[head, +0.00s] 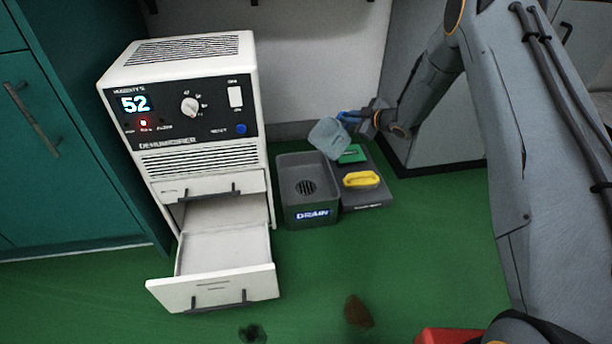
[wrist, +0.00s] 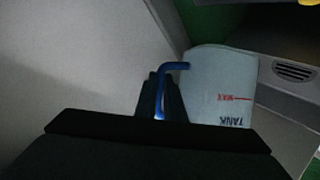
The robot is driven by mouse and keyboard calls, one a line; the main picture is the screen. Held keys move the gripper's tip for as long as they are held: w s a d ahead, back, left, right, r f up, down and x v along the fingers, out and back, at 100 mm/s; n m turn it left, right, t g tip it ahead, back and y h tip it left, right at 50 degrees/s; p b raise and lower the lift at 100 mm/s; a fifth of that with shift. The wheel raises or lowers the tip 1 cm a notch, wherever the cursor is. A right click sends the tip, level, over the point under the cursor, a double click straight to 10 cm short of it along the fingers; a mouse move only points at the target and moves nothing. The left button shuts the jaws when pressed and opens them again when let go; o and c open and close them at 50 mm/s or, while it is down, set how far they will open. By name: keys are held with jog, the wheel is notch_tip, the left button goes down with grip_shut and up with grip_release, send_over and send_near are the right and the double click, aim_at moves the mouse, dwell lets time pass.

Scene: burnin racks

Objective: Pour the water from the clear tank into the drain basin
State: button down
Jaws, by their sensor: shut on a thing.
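The clear tank (head: 328,138) is held in the air, tilted, above the back right part of the drain basin. It is pale blue and see-through. In the wrist view the tank (wrist: 220,80) shows a red MAX line and the word TANK upside down. My gripper (head: 352,117) is shut on the tank's blue handle (wrist: 174,68). The grey drain basin (head: 312,218) stands on the floor with a DRAIN label and a dark grate (head: 305,187). In the wrist view the grate (wrist: 296,72) lies to the right of the tank. I cannot tell how much water is in the tank.
A white dehumidifier (head: 185,100) reading 52 stands left of the basin, its lower drawer (head: 215,288) pulled out and empty. A grey tray (head: 368,198) with a yellow item (head: 361,179) and a green item (head: 352,154) adjoins the basin. A brown patch (head: 358,312) is on the floor.

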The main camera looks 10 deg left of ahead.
jog(key=w+d+f+m+g+y+b, duration=0.2)
jog(key=w+d+f+m+b, duration=0.2)
jog(key=f+b, duration=0.3)
jog(key=shift+w+d+f+m+g+y+b, duration=0.15)
jog(key=shift+m+g+y+b, duration=0.2)
jog(key=shift+b, duration=0.6)
dwell(0.5)
